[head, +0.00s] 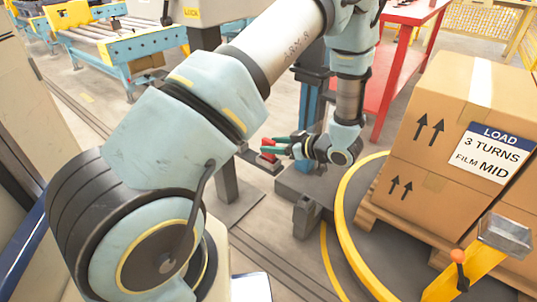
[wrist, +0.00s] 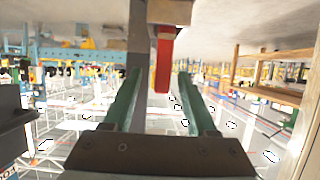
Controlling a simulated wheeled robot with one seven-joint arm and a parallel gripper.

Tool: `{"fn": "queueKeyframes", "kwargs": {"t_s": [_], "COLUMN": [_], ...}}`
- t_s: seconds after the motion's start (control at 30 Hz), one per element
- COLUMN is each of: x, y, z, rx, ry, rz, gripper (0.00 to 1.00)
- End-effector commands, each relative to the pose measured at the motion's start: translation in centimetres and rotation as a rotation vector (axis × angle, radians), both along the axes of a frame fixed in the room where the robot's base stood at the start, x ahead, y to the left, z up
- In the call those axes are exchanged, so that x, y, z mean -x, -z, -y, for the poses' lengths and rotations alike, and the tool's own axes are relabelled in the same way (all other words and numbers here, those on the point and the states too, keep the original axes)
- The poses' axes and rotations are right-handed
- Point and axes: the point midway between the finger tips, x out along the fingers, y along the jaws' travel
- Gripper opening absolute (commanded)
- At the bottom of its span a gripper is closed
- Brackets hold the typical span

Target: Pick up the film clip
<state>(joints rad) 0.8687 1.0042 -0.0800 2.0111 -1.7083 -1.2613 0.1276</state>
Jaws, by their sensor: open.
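A small red piece, which looks like the film clip (wrist: 163,62), hangs below a grey-beige block in the wrist view. It lies in line with the gap between my fingers, and I cannot tell whether its tip is inside the gap. In the head view the red clip (head: 268,143) is small and partly hidden at the fingertips. My gripper (head: 267,147) has green fingers pointing left towards it. The wrist view shows both fingers of my gripper (wrist: 159,78) spread apart, with a gap on each side of the clip.
Stacked cartons (head: 440,125) with a load label stand on a pallet (head: 385,222) at the right. A yellow ring (head: 345,215) curves around the turntable beside them. A red table (head: 380,75) stands behind my gripper. A roller conveyor (head: 130,45) is at the back left.

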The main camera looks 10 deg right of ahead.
Motion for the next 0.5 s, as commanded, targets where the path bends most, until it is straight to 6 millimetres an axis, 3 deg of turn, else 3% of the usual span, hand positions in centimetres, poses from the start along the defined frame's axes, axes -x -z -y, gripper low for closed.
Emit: {"fn": "queueKeyframes", "kwargs": {"t_s": [0.5], "x": [-3.2], "y": [2.6], "z": [-3.5], "rx": [0.001], "ry": [0.0], "rz": [-0.001], "gripper": [0.57]}}
